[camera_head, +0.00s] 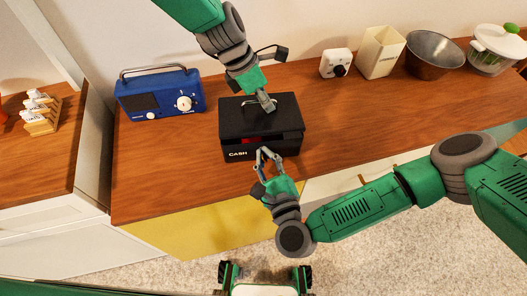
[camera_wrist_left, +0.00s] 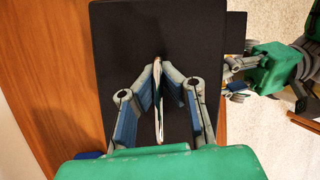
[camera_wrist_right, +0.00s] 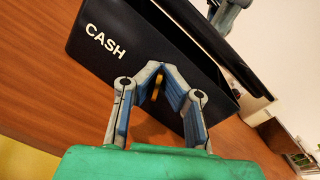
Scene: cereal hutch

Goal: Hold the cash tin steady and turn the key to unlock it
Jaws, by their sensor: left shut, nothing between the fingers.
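The black cash tin (camera_head: 288,147), marked CASH, stands on the wooden counter; its front also shows in the right wrist view (camera_wrist_right: 92,62). Its lid looks slightly raised at the front, with a dark gap and something red inside. My left gripper (camera_head: 268,106) is shut and empty over the lid, beside the pale carry handle, which shows edge-on between its fingers in the left wrist view (camera_wrist_left: 157,100). My right gripper (camera_head: 263,152) is at the tin's front, its tips closed around a small gold key (camera_wrist_right: 157,82). The keyhole is hidden by the fingers.
A blue radio (camera_head: 160,95) stands left of the tin. A white device with a dark knob (camera_head: 336,64), a cream canister (camera_head: 381,53), a metal bowl (camera_head: 433,55) and a lidded pot (camera_head: 496,50) stand at the back right. The counter right of the tin is clear.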

